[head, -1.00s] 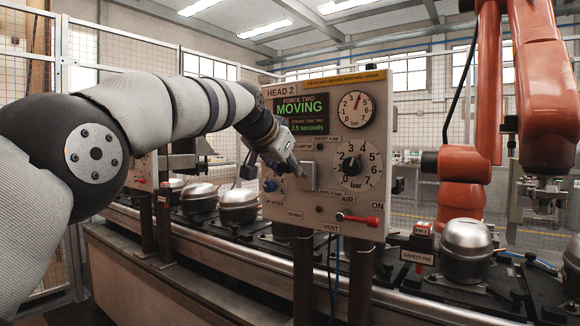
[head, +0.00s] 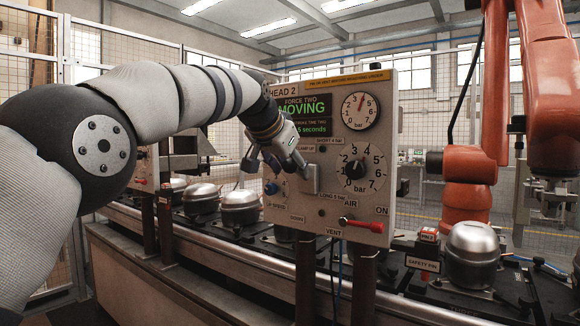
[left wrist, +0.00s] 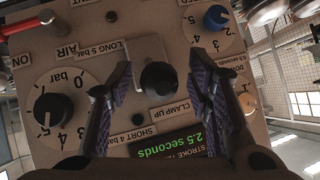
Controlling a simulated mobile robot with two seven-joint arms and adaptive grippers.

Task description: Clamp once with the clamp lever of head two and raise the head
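The head two control panel (head: 330,205) carries a display (head: 303,118) reading "FORCE TWO MOVING". The clamp lever shows in the left wrist view as a black round knob (left wrist: 158,79) in front of a pale grey plate (left wrist: 145,52), near the labels "CLAMP UP", "LONG 5 bar" and "SHORT 4 bar". My left gripper (left wrist: 160,97) is open, one finger on each side of the knob, with visible gaps. In the head view my left gripper (head: 284,160) is close to the panel and hides the knob. My right gripper is not in view.
A red air lever (head: 360,223), a pressure dial (head: 354,168) and a gauge (head: 360,110) sit on the panel's right. Compressors (head: 472,255) stand along the line; an orange robot arm (head: 545,90) is at right.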

